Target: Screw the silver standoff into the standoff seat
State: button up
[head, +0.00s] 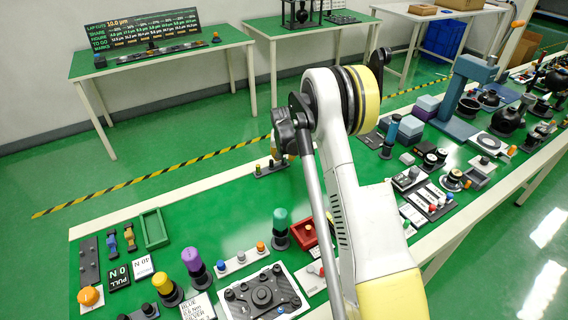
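My white and yellow arm rises from the bottom right and bends over the green bench. The dark end of my arm, with my gripper (283,150), hangs over the far side of the bench. Its fingers are too small and too covered to make out, and I cannot tell if anything is between them. I cannot pick out the silver standoff for sure. A light square plate with a dark fixture (262,291) lies at the front of the bench. I cannot tell whether the standoff seat is on it. A card with the words blue and silver (199,306) lies to its left.
Purple (193,262), yellow (165,287) and green-topped (280,226) drivers stand around the plate. A green tray (154,229) and a red tray (303,235) are nearby. A blue press (468,95) and many parts crowd the right. Bare bench shows at the middle left.

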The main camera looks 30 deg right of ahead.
jog(key=shift+w+d+f, duration=0.1)
jog(key=shift+w+f, duration=0.15)
jog(key=shift+f, duration=0.45)
jog(key=shift+r, duration=0.1)
grip_shut()
jog(key=shift+r, duration=0.15)
